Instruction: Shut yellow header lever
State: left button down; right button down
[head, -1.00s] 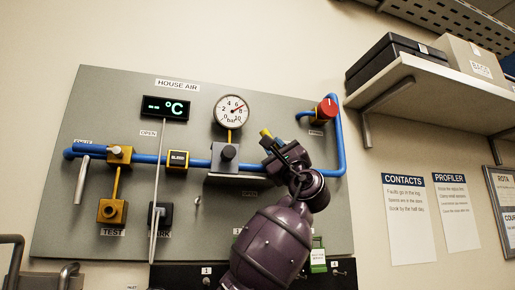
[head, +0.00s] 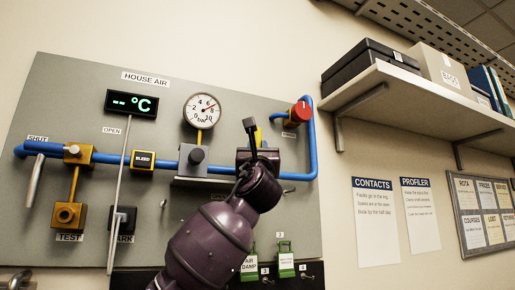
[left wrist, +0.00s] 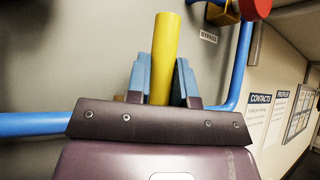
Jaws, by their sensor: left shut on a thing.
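The yellow header lever (head: 258,138) stands about upright in front of the right part of the blue pipe on the House Air panel. My left gripper (head: 252,135) is shut on it in the head view. In the left wrist view the lever (left wrist: 165,55) sits between the two blue-padded fingers (left wrist: 160,85), and its rounded end sticks up beyond them. The lever's pivot is hidden behind my gripper. My right gripper is in neither view.
A red knob (head: 300,112) on the pipe is just right of the lever. Green tags (head: 286,262) hang below. A shelf (head: 420,95) juts out at upper right.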

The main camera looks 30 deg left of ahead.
pick_arm(q)
jog(key=shift+w+f, duration=0.1)
dwell(0.3)
jog(key=c, duration=1)
grip_release()
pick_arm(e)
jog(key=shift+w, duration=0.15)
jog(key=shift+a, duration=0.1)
